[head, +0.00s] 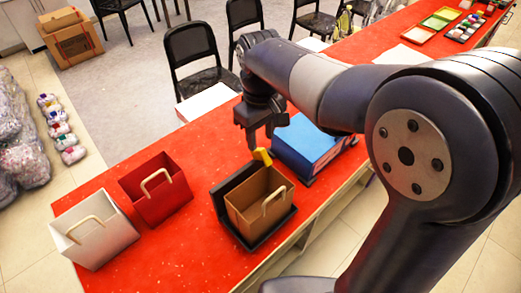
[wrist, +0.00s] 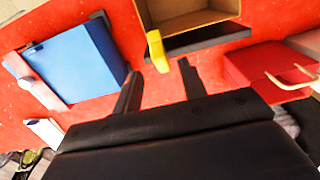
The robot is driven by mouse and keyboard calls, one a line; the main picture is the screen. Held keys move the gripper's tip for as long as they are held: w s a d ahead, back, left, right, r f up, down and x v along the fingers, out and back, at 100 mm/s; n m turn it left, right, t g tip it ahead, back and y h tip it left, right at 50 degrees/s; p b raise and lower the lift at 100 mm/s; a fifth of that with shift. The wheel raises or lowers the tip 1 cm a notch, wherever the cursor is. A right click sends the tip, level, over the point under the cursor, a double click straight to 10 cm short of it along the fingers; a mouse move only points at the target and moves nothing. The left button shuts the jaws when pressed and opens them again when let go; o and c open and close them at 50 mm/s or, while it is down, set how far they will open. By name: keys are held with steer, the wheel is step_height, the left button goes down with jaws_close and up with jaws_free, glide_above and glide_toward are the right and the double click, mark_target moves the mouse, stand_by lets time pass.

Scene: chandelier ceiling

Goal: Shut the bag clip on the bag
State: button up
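A brown open-topped bag (head: 250,211) with a pale handle stands in a black holder (head: 223,188) on the red table. A yellow clip (head: 262,157) is at the far edge of the bag's top. In the wrist view the clip (wrist: 157,51) sticks out from the rim of the brown bag (wrist: 183,8), and how its jaws sit is unclear. My gripper (head: 252,142) is above the far side of the bag, pointing down. In the wrist view my gripper (wrist: 159,70) has its fingers apart, with the clip just beyond the fingertips and nothing clearly held.
A red bag (head: 158,192) and a white bag (head: 97,232) stand to the left on the table (head: 200,245). A blue box (head: 305,145) stands close on the right of my gripper. Trays (head: 437,20) lie farther back. Black chairs (head: 193,55) line the far side.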

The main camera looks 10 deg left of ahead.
mark_target(261, 149)
step_height(261, 149, down, 6)
steer(key=shift+f, duration=0.1)
steer(key=shift+c, duration=0.2)
jaws_close()
stand_by(0.3)
